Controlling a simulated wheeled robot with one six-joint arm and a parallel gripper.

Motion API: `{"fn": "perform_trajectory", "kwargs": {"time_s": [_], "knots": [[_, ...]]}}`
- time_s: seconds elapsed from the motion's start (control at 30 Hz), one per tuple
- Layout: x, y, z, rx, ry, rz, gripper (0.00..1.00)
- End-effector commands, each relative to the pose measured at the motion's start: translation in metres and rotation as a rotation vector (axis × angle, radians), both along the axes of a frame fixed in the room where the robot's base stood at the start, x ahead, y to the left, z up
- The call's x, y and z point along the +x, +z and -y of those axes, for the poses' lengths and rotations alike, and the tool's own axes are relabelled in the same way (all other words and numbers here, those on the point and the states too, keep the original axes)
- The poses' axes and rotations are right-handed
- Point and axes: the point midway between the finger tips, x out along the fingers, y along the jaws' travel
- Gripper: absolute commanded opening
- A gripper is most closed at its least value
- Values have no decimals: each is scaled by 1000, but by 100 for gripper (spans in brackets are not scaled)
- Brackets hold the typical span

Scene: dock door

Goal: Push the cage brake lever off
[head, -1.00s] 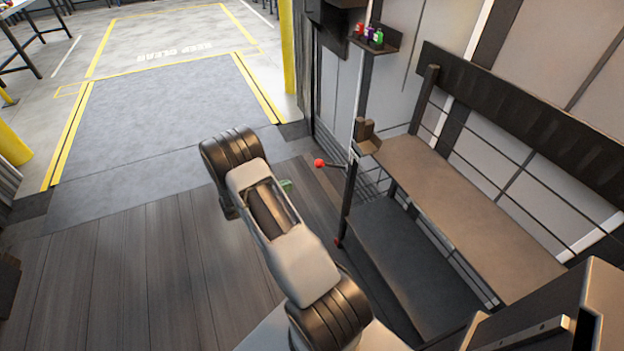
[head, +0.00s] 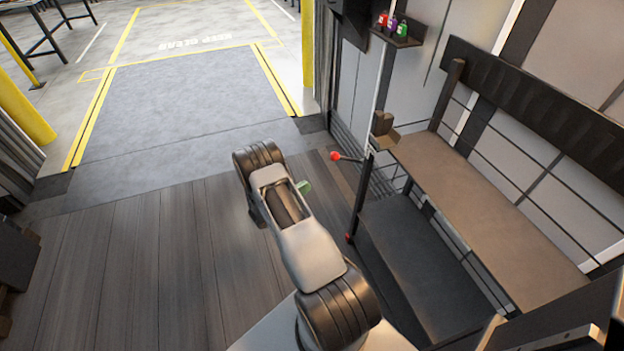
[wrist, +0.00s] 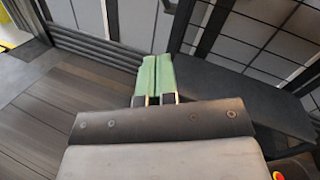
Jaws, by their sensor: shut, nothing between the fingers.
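In the head view a lever with a round red knob (head: 335,156) and a thin dark rod sticks out to the left from the front post of the shelved cage (head: 358,195). I take it for the brake lever. A smaller red knob (head: 349,238) sits lower on the same post. My gripper shows green fingers (head: 304,186) just past my arm, below and left of the upper knob, apart from it in the picture. In the wrist view the green fingers (wrist: 157,76) are together and empty. I cannot make out the lever there.
The cage has a brown upper shelf (head: 480,205) and a dark lower deck (head: 430,260) along the right wall. Small bottles (head: 392,23) stand on a wall shelf. The plank floor (head: 130,255) on the left is open. Yellow posts (head: 22,112) flank the doorway.

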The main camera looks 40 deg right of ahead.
Motion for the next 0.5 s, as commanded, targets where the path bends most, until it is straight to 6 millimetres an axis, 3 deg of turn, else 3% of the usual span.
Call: {"fn": "perform_trajectory", "kwargs": {"time_s": [0.5], "knots": [[-6,9,92,-1,-4,3,0]]}}
